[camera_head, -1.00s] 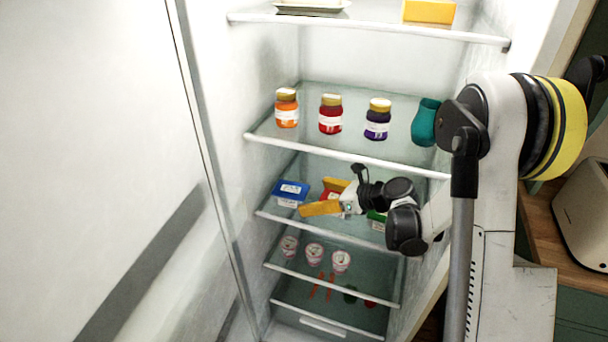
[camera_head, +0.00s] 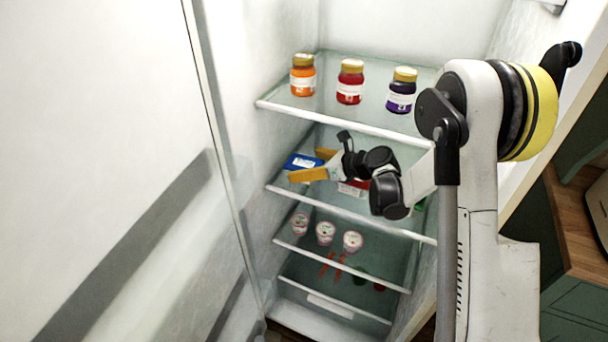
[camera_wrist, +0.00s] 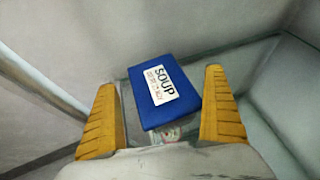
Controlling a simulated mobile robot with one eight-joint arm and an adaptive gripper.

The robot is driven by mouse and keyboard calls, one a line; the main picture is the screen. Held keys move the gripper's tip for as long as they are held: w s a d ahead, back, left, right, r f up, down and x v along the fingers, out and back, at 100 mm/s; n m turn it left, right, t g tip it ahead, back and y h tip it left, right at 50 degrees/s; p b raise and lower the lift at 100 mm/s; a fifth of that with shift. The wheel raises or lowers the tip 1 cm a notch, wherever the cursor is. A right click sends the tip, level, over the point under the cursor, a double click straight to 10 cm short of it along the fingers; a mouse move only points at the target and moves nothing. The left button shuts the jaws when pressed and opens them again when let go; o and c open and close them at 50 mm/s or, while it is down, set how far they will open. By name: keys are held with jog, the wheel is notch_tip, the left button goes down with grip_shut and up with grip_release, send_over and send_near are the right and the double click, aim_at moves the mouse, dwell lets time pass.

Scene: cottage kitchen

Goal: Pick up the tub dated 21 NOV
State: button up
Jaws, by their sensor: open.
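A blue-lidded tub (camera_head: 300,161) sits on the middle fridge shelf, towards its left side. The wrist view shows its blue lid (camera_wrist: 155,108) slightly turned, with a white label reading SOUP and smaller red print I cannot read. My gripper (camera_head: 305,165) is open, its yellow fingers at the blue tub. In the wrist view the gripper (camera_wrist: 160,82) has one finger on each side of the lid, with gaps showing; I see no contact. A red tub (camera_head: 352,188) stands to the right, partly hidden by my arm, its date unreadable.
A green item (camera_head: 419,205) shows behind my arm on the same shelf. Orange (camera_head: 303,78), red (camera_head: 350,84) and purple (camera_head: 401,92) jars stand on the shelf above. Small cups (camera_head: 325,234) stand below. The fridge's left wall (camera_head: 235,95) is close to the blue tub.

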jog(key=shift+w+a+f, duration=0.2)
jog(key=shift+a, duration=0.1)
jog(key=shift+r, duration=0.1)
jog(key=c, duration=1.6)
jog(key=shift+d, duration=0.1)
jog(key=shift+r, duration=0.1)
